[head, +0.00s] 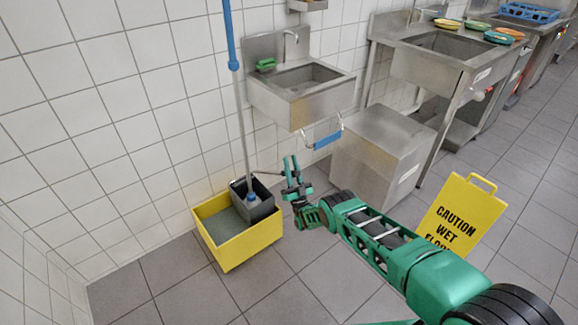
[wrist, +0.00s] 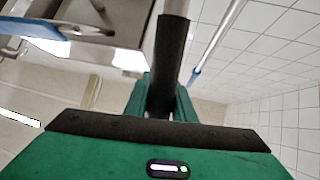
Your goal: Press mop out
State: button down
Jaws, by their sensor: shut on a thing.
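The yellow mop bucket (head: 226,255) stands on the floor by the tiled wall, with a dark grey wringer (head: 262,208) in its right part. The mop (head: 241,110) stands nearly upright with its lower end in the wringer; its head is mostly hidden. Its pole also shows in the wrist view (wrist: 212,48). A thin lever (head: 268,174) sticks out from the wringer to the right. My gripper (head: 293,178) is shut on the lever's black grip (wrist: 170,60), right of the wringer and a little above its rim.
A steel hand sink (head: 270,103) with a blue-barred bracket (head: 327,141) hangs above and behind my gripper. A steel box (head: 375,165) stands right of it. A yellow caution sign (head: 458,212) stands beside my arm. The floor before the bucket is clear.

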jog(key=c, duration=1.5)
grip_release()
jog(key=shift+a+f, duration=0.1)
jog(key=v, duration=0.7)
jog(key=shift+f, duration=0.3)
